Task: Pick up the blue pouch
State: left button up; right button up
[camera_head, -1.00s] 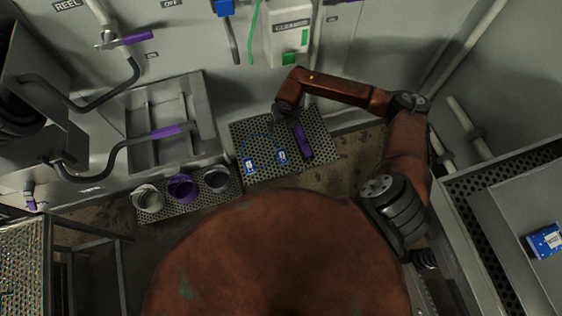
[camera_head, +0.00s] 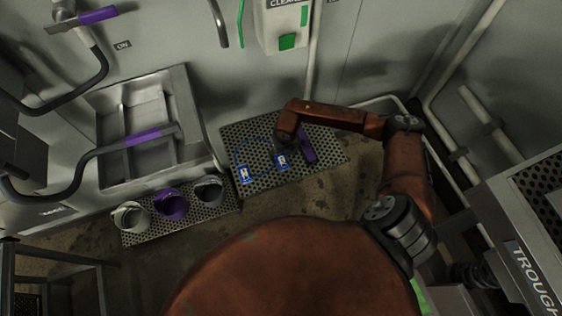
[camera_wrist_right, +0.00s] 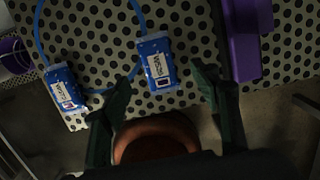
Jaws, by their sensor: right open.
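Two blue packets with white labels lie on a perforated grey shelf (camera_head: 262,186), with a blue loop of cord or hose beside them. The left packet (camera_head: 245,174) also shows in the right wrist view (camera_wrist_right: 64,88). The right packet (camera_head: 281,160) also shows in the right wrist view (camera_wrist_right: 158,64). I cannot tell which one is the blue pouch. My right gripper (camera_head: 286,142) reaches over the shelf, close to the right packet. In the right wrist view its dark green fingers (camera_wrist_right: 157,95) are spread, with the right packet ahead between them and nothing held. My left gripper is not in view.
A purple object (camera_head: 307,148) lies just right of the gripper. Three cups, one of them purple (camera_head: 171,205), stand on a perforated shelf at left. A grey sink-like basin (camera_head: 140,125) and bent pipes are on the wall. A trough marked TROUGH (camera_head: 533,275) stands at right.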

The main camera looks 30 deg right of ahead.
aim_at(282, 160)
jog(key=f, duration=0.1)
jog(key=f+b, duration=0.1)
jog(key=f, duration=0.3)
jog(key=shift+w+a+f, duration=0.1)
jog(key=shift+w+f, duration=0.1)
jog(key=shift+w, duration=0.1)
jog(key=shift+r, duration=0.1)
jog(key=c, duration=1.3)
